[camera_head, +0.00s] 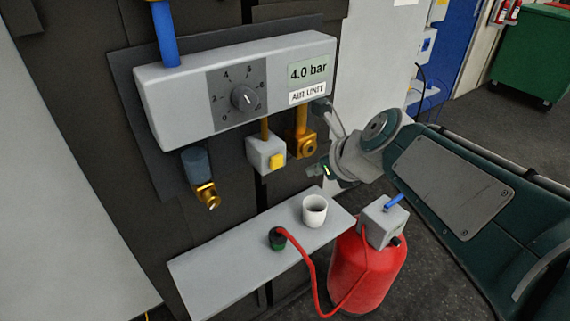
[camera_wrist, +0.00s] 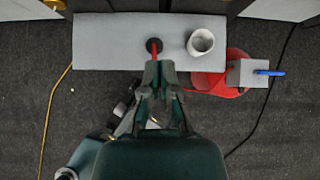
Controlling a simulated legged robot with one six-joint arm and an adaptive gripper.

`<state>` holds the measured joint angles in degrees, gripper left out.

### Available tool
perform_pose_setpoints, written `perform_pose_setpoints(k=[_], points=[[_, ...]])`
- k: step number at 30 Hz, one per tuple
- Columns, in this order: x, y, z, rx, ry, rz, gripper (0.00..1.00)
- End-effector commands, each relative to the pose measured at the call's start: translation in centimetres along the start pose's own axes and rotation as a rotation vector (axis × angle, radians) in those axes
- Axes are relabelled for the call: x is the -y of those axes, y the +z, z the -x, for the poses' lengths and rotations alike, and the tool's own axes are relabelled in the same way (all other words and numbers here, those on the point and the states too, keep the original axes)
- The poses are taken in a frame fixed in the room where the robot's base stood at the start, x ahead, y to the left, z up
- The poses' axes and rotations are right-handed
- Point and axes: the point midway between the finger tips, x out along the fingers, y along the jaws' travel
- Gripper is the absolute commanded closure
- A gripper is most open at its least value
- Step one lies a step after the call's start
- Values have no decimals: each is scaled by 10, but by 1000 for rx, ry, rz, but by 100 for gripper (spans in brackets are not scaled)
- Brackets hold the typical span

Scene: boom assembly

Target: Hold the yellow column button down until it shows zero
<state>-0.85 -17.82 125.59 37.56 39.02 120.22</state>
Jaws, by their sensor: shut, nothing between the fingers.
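The yellow button (camera_head: 277,161) sits on the front of a small grey box (camera_head: 257,149) that hangs on a yellow column under the air unit (camera_head: 180,100). The display (camera_head: 308,71) reads 4.0 bar. My gripper (camera_head: 316,171) is to the right of the button and apart from it, close below the brass fitting. In the wrist view my gripper (camera_wrist: 158,68) is shut and empty, with its tips over the shelf's front edge. The button cannot be made out in the wrist view.
A red tank (camera_head: 365,272) stands at the right. Brass fittings (camera_head: 302,145) and (camera_head: 207,196) flank the button box.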

Motion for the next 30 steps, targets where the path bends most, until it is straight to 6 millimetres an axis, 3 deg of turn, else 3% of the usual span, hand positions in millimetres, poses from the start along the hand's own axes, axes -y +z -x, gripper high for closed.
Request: perform_pose_setpoints(k=[4, 16, 30], points=[[4, 3, -1, 11, 2, -72, 100], [0, 4, -10, 6, 2, -71, 100], [0, 4, -91, 5, 4, -71, 100]])
